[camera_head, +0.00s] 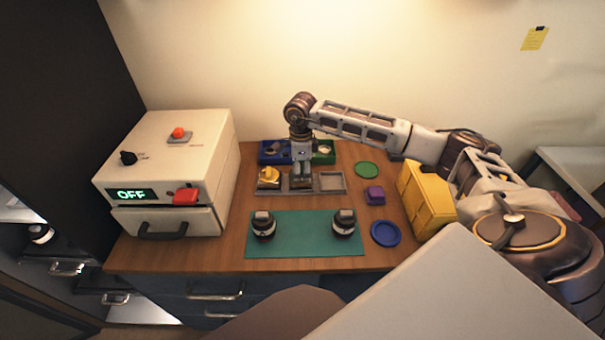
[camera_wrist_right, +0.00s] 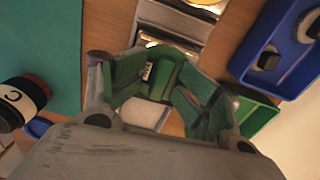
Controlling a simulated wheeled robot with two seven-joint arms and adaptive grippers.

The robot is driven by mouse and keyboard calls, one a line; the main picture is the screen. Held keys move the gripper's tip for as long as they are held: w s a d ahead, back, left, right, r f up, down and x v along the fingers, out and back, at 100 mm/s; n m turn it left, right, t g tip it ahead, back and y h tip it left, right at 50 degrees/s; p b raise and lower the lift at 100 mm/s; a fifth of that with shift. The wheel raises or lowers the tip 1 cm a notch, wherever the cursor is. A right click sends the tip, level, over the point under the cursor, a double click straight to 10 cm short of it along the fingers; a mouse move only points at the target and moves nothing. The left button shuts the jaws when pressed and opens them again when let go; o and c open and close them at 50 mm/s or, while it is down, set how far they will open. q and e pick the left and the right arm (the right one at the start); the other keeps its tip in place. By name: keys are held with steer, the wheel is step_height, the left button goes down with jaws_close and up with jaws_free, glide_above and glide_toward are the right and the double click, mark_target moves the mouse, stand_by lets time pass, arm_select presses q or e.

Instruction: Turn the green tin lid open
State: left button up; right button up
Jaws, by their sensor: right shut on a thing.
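My right gripper (camera_head: 302,175) points down over the middle of the grey parts tray. It also shows in the right wrist view (camera_wrist_right: 165,90), with green inner faces on its fingers. It is shut on a green piece (camera_wrist_right: 165,76) with a small pale label. I cannot tell whether this is the green tin lid, as the fingers hide most of it. A flat green disc (camera_head: 367,170) lies apart on the table, right of the tray. My left gripper is not in view.
The grey tray (camera_head: 331,182) holds a yellow piece (camera_head: 269,176) at left. Behind it stand a blue bin (camera_head: 268,158) and a green bin (camera_head: 323,158). Two dark lens parts stand on the teal mat (camera_head: 302,240). A purple block (camera_head: 375,195), blue disc (camera_head: 385,233) and yellow bin (camera_head: 425,205) lie right.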

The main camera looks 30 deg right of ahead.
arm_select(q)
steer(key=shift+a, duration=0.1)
arm_select(e)
steer(key=shift+s+f, duration=0.15)
steer(key=shift+f, duration=0.05)
steer(key=shift+r+p, duration=0.3)
steer(key=shift+r, duration=0.15)
steer(key=shift+c, duration=0.6)
steer(key=shift+w+r+p, duration=0.2)
steer(key=shift+r+p, duration=0.1)
steer(key=shift+r, duration=0.25)
steer(key=shift+r+p, duration=0.3)
steer(key=shift+r, duration=0.3)
steer(key=shift+r+p, duration=0.95)
steer(key=shift+r, duration=0.9)
steer(key=shift+r+p, duration=0.35)
steer(key=shift+r, duration=0.3)
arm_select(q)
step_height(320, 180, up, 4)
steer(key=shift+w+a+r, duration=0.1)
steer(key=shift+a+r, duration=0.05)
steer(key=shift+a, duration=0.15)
arm_select(e)
steer(key=shift+r, duration=0.2)
